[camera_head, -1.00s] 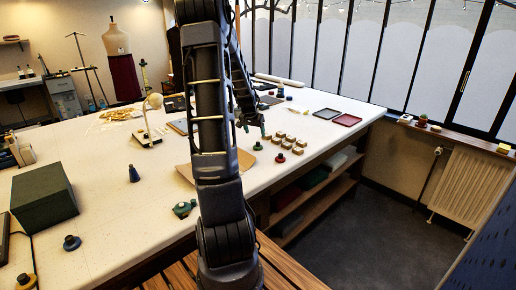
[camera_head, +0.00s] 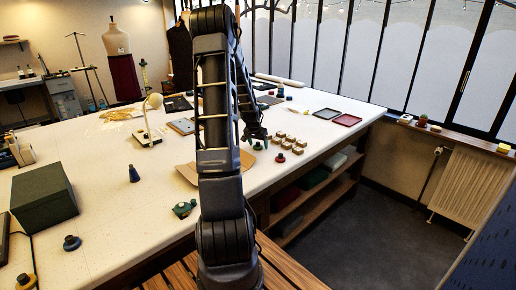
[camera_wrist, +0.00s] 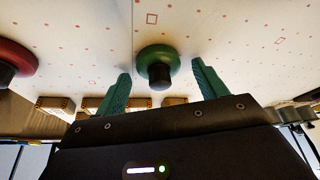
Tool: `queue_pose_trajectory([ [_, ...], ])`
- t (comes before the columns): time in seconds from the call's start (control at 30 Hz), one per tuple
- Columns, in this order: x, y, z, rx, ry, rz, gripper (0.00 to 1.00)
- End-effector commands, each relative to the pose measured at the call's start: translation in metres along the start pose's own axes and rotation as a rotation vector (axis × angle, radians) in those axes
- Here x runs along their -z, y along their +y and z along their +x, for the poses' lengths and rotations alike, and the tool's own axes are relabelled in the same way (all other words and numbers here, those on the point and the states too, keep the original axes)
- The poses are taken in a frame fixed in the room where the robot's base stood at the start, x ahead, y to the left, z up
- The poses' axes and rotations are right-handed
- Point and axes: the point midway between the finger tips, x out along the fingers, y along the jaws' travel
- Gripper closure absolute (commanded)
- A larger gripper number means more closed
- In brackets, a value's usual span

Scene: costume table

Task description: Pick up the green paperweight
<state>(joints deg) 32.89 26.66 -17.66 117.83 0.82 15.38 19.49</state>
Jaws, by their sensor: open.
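The green paperweight, a round green disc with a dark knob, stands on the pale table. In the wrist view the green paperweight (camera_wrist: 157,54) lies between the two teal fingers of my gripper (camera_wrist: 160,71), with a visible gap on each side. My gripper is open and empty. In the head view my gripper (camera_head: 256,136) is low over the table, just above the green paperweight (camera_head: 258,146), which it partly hides. I cannot tell the exact height of the fingertips over the table.
A red paperweight (camera_wrist: 14,60) is at the left of the wrist view. Several small wooden blocks (camera_head: 293,141) stand close by in the head view. A dark red tray (camera_head: 346,120) lies farther right. A green box (camera_head: 43,196) stands at the left on the table.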

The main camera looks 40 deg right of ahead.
Motion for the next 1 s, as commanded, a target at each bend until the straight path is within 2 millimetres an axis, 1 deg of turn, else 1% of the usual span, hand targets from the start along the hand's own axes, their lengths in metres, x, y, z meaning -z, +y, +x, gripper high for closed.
queue_pose_trajectory([
  [0.07, 0.0, 0.0, 0.0, 0.0, 0.0, 0.0, 0.29],
  [0.1, 0.0, 0.0, 0.0, 0.0, 0.0, 0.0, 0.31],
  [0.27, 0.0, 0.0, -0.001, 0.0, 0.0, 0.0, 0.62],
  [0.3, 0.0, 0.0, -0.001, 0.0, 0.0, 0.0, 0.7],
  [0.37, 0.0, 0.0, -0.001, 0.0, 0.0, 0.0, 0.82],
  [0.4, 0.0, 0.0, -0.001, 0.0, 0.001, 0.0, 0.85],
  [0.63, 0.001, 0.0, -0.002, 0.001, 0.001, 0.0, 0.85],
  [0.77, 0.005, -0.001, -0.011, 0.002, 0.003, 0.0, 0.85],
  [0.87, 0.011, -0.001, -0.024, 0.003, 0.004, -0.001, 0.85],
  [0.97, 0.019, -0.001, -0.044, 0.003, 0.005, -0.001, 0.85],
  [1.0, 0.023, -0.001, -0.054, 0.003, 0.005, -0.001, 0.85],
])
